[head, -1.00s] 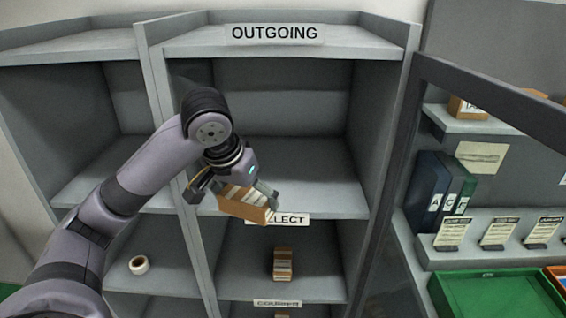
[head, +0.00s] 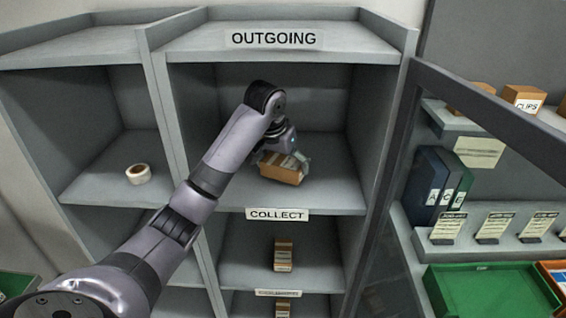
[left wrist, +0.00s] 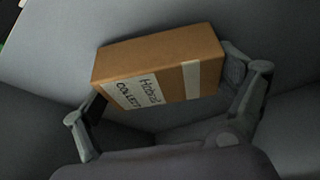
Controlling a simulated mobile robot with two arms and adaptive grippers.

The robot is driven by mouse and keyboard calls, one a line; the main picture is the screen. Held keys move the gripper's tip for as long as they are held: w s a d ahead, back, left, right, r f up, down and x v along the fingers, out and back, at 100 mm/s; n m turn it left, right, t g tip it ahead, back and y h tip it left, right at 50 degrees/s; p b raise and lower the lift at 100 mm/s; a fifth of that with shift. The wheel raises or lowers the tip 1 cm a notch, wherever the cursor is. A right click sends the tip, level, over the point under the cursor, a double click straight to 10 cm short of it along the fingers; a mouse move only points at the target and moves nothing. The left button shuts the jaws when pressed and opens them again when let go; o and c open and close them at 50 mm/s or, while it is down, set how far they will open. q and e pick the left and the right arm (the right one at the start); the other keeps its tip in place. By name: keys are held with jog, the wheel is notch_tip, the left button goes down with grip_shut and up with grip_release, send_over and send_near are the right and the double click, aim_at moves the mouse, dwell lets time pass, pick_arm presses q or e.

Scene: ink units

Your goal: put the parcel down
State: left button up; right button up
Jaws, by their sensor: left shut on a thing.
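The parcel (head: 281,175) is a brown box inside the shelf compartment above the COLLECT sign (head: 277,215). In the left wrist view the parcel (left wrist: 160,62) carries a white label reading "COLLECT" with a second word, and a pale strip of tape. My left gripper (head: 284,160) is shut on the parcel, with one finger at each end of it. The parcel is at or just above the shelf board; I cannot tell whether it touches. My right gripper is not in view.
The OUTGOING sign (head: 274,39) tops this shelf unit. A tape roll (head: 138,174) lies in the left compartment. A small parcel (head: 283,254) stands one level below. A dark-framed glass door (head: 385,220) stands at the right. The shelf around the held parcel is clear.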

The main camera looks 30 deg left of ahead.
pick_arm(q)
jog(key=shift+a+f, duration=0.1)
jog(key=shift+f, duration=0.4)
jog(key=shift+f, duration=0.1)
jog(key=o, duration=1.1)
jog(key=shift+c, duration=0.2)
